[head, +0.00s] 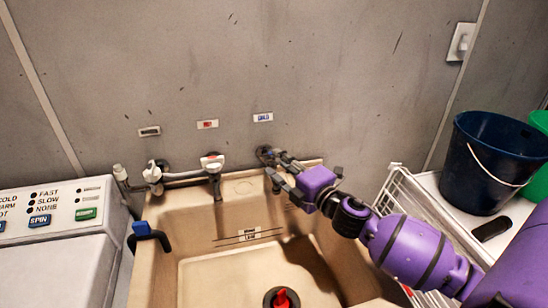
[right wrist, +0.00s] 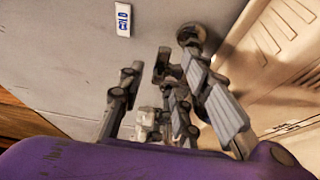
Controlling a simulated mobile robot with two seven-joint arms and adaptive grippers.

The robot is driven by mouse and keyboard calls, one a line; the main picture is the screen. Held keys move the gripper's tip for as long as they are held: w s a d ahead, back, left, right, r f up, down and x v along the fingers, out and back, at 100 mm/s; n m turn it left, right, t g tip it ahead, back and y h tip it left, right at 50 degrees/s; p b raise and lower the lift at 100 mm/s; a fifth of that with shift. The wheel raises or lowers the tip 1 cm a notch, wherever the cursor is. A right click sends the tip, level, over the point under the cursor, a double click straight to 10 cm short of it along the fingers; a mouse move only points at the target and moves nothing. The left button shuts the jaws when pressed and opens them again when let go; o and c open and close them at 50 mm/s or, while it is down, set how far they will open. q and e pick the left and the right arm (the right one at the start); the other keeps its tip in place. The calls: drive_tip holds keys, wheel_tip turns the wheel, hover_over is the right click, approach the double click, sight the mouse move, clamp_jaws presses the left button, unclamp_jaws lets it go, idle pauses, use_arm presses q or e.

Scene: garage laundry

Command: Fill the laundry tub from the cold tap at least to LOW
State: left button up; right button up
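The beige laundry tub (head: 200,235) stands below the wall taps, and I see no water in it. Its level marks (head: 249,236) are on the back wall; the lower one reads LOW. A red plug (head: 281,298) sits at the drain. The blue-lettered cold label (head: 263,117) is above the cold tap (head: 265,152), which my right gripper (head: 273,170) partly hides. In the right wrist view, the fingers of my right gripper (right wrist: 168,100) are spread, with tap parts (right wrist: 172,75) between them; I cannot tell whether they touch. My left gripper is not in view.
A white-topped tap (head: 212,165) under a red label and another tap (head: 153,172) are to the left. A blue-and-black hook-shaped piece (head: 148,236) is on the tub's left rim. A washer panel (head: 60,205) is at left. A dark bucket (head: 488,160) stands at right.

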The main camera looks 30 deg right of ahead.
sight(271, 156)
drive_tip(key=shift+w+a, duration=0.2)
drive_tip(key=shift+w, duration=0.95)
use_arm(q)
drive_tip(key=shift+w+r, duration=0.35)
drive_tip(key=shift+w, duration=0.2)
use_arm(e)
drive_tip(key=shift+w, duration=0.3)
clamp_jaws()
